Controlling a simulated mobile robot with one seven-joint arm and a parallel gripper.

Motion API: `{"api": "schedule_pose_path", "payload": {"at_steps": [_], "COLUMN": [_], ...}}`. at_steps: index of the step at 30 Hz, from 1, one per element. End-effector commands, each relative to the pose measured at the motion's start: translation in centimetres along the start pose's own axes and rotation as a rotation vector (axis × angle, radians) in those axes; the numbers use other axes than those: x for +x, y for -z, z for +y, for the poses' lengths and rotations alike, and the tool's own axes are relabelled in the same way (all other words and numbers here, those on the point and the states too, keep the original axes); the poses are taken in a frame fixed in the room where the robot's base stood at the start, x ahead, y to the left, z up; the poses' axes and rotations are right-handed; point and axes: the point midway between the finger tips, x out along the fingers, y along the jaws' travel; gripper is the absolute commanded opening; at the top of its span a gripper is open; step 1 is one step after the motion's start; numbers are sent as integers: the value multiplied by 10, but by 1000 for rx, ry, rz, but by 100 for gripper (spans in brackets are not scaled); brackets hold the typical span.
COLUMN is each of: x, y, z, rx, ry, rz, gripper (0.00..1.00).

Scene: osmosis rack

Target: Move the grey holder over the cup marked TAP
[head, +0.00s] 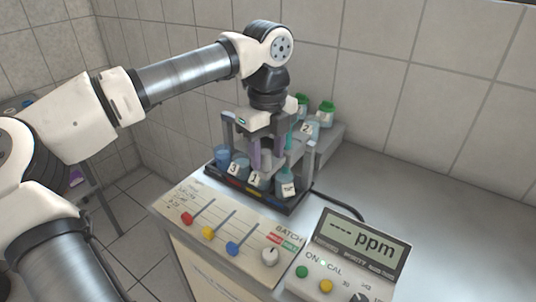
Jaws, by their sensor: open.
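The cup with a white tag that seems to read TAP (287,188) stands at the right front of a dark rack tray (297,209). Cups tagged 3 (235,169) and 1 (255,181) stand to its left. My gripper (264,146) is open and points down into the rack, above and behind the tagged cups. A grey piece (267,158), perhaps the grey holder, shows just below it, left of the TAP cup. The gripper and cups partly hide it, and I cannot tell whether the fingers touch it.
Grey posts (309,157) flank the rack. Green-capped bottles (326,113) and a cup tagged 2 (307,129) stand behind on a grey block. A slider panel (222,231) and a ppm meter (355,240) lie in front. The counter at right is clear.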

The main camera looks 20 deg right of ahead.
Motion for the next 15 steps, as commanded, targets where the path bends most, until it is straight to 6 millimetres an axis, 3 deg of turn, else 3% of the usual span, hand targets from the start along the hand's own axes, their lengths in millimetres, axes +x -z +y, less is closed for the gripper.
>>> {"api": "schedule_pose_path", "payload": {"at_steps": [15], "x": [-108], "y": [1], "z": [-1], "rx": [4], "ry": [3], "rz": [1], "gripper": [45]}}
